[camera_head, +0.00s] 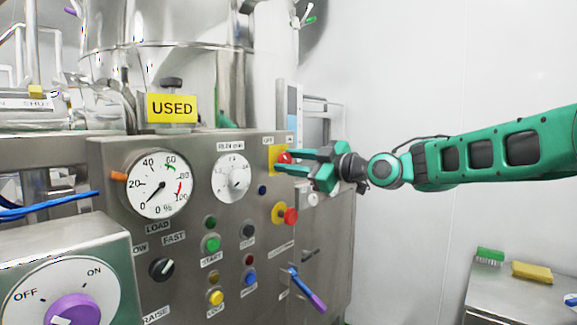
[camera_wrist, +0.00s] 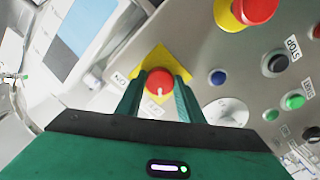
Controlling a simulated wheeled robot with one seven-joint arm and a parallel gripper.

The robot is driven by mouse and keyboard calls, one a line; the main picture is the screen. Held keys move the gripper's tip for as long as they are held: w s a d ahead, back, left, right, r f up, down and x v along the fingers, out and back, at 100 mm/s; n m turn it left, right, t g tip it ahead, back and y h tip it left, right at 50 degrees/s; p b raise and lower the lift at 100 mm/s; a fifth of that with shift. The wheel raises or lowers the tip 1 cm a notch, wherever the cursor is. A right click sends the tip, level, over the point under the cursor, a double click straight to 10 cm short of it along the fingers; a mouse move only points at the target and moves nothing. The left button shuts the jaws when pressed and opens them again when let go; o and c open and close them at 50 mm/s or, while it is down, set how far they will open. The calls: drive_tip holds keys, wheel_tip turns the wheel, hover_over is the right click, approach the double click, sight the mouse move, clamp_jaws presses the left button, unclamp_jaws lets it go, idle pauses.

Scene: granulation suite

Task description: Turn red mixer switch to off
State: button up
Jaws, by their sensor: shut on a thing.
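The red mixer switch (camera_head: 285,157) sits on a yellow plate at the upper right of the steel control panel. It also shows in the wrist view (camera_wrist: 159,83), with a white mark on its face pointing toward my gripper's palm. My green gripper (camera_head: 290,160) reaches in from the right, and its two fingers (camera_wrist: 158,88) lie on either side of the red knob, shut on it. Labels beside the yellow plate are partly readable; one in the head view seems to read OFF. The fingers hide part of the knob and plate.
A red emergency button (camera_head: 290,216) on yellow sits below the switch. A load gauge (camera_head: 158,184), a smaller dial (camera_head: 231,178) and several coloured buttons fill the panel. A purple-handled lever (camera_head: 308,289) sticks out low. A purple knob (camera_head: 73,310) is at the lower left. Free room lies right of the panel.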

drive_tip(key=o, duration=1.1)
drive_tip(key=shift+w+d+f, duration=0.25)
drive_tip(key=shift+d, duration=0.05)
drive_tip(key=shift+c, duration=0.2)
drive_tip(key=shift+s+a+r, duration=0.1)
drive_tip(key=shift+a, duration=0.05)
drive_tip(key=shift+s, duration=0.1)
drive_tip(key=v, duration=1)
drive_tip(key=shift+d, duration=0.3)
drive_tip(key=shift+s, duration=0.15)
